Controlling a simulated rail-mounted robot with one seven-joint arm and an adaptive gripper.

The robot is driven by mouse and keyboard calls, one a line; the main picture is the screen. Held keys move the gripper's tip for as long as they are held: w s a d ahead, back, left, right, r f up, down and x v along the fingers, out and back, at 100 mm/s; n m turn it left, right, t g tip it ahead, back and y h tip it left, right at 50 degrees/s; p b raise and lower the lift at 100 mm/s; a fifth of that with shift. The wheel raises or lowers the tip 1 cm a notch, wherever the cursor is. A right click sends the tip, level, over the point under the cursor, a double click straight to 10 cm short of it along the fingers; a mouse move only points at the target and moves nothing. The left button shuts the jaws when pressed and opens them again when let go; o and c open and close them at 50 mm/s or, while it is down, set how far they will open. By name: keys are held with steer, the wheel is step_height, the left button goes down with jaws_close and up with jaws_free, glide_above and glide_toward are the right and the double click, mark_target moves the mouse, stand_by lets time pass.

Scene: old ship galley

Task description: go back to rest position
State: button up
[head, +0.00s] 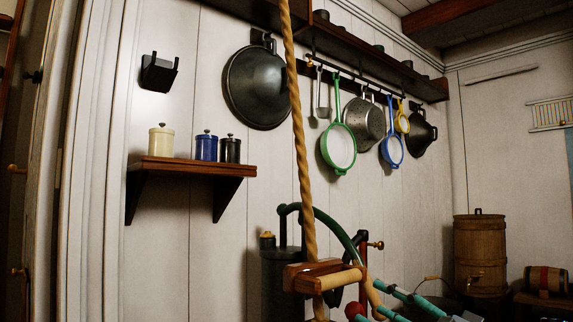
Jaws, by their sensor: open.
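I cannot make out my gripper in the head view. Teal and grey rod-like parts (425,305) show at the bottom edge right of centre, cut off by the frame. I cannot tell what they belong to. The task names no other object.
A thick rope (300,130) hangs in front, down to a wooden block with a peg (325,278). Behind are a dark pump-like cylinder (283,285), a wall shelf (190,167) with three canisters, and hanging pans and strainers (338,146). A wooden barrel (480,250) stands right.

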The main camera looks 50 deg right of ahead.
mark_target(342, 286)
steer(key=shift+s+f, duration=0.1)
steer(key=shift+s, duration=0.25)
steer(key=x, duration=1.1)
steer(key=shift+w+a, duration=0.1)
steer(key=shift+a, duration=0.05)
steer(key=shift+r, duration=0.25)
